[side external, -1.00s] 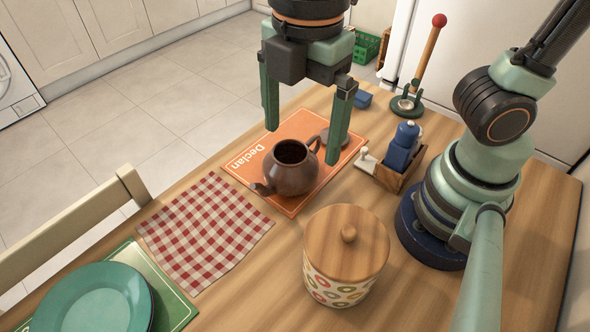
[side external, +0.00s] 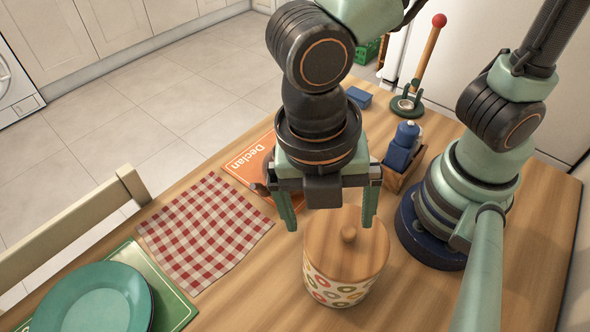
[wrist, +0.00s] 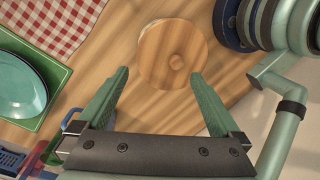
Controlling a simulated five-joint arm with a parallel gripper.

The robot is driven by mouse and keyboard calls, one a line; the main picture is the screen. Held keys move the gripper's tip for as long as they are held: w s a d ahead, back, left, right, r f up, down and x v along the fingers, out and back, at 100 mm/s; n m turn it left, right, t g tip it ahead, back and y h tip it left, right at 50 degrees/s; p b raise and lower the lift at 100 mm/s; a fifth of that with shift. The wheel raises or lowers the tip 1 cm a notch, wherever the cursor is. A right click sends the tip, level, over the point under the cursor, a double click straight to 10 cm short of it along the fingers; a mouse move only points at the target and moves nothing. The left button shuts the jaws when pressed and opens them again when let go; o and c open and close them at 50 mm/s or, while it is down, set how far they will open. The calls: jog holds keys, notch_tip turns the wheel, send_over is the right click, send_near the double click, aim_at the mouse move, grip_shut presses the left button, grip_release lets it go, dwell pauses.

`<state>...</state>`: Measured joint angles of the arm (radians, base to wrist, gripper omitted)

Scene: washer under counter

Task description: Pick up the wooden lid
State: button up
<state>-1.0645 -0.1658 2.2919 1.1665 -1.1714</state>
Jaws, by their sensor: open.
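The wooden lid (side external: 347,246) is round with a small knob and sits on a white canister (side external: 336,288) with a colored ring pattern. The lid also shows in the wrist view (wrist: 172,55), ahead of the fingers. My gripper (side external: 331,222) is open and empty, with its two green fingers apart. In the side view it hangs above and behind the lid, overlapping the lid's far edge in the picture. In the wrist view my gripper (wrist: 158,80) has its fingers spread below the lid in the picture.
A checked cloth (side external: 208,228) and a teal plate (side external: 95,298) on a green mat lie left. An orange mat (side external: 250,163) is partly hidden behind my gripper. A wooden caddy with a blue bottle (side external: 402,148) stands right.

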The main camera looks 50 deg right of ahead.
aim_at(330, 236)
jog(key=f, duration=0.2)
jog(key=d+f, duration=0.1)
jog(key=f, duration=0.2)
jog(key=shift+w+d, duration=0.1)
jog(key=c, duration=1.2)
jog(key=shift+o, duration=0.2)
notch_tip(330, 236, up, 19)
notch_tip(330, 236, down, 18)
jog(key=shift+d+r, duration=0.1)
jog(key=shift+r, duration=0.05)
